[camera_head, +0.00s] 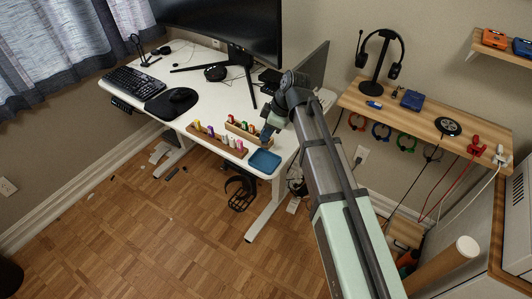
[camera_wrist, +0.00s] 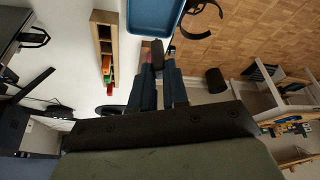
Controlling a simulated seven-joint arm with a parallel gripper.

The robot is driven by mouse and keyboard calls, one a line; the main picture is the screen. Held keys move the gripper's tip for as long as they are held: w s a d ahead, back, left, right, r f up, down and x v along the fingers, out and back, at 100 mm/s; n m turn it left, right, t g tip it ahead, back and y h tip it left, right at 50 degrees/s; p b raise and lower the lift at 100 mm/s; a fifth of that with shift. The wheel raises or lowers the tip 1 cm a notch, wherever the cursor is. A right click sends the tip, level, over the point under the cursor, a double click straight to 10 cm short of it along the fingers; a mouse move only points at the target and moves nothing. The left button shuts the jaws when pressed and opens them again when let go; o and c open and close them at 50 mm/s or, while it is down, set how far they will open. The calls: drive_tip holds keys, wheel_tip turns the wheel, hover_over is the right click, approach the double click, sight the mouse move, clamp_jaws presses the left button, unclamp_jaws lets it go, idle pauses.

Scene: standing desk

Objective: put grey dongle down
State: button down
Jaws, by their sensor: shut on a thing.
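The grey dongle (camera_wrist: 157,54) shows as a small dark block between my fingertips in the wrist view. My gripper (camera_wrist: 158,72) is shut on it, near the edge of a blue tray (camera_wrist: 152,27). In the head view my gripper (camera_head: 267,136) is over the right front part of the white desk, just behind the blue tray (camera_head: 264,162). The dongle cannot be made out there. I cannot tell the exact height of the dongle above the desk.
Two wooden racks (camera_head: 232,153) with several coloured dongles stand left of the tray. One rack (camera_wrist: 104,42) also shows in the wrist view. A wooden shelf (camera_head: 425,120) is at the right.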

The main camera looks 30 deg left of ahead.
drive_tip(key=shift+f, duration=4.05)
drive_tip(key=c, duration=1.1)
unclamp_jaws()
drive_tip(key=shift+f, duration=0.1)
drive_tip(key=v, duration=1.2)
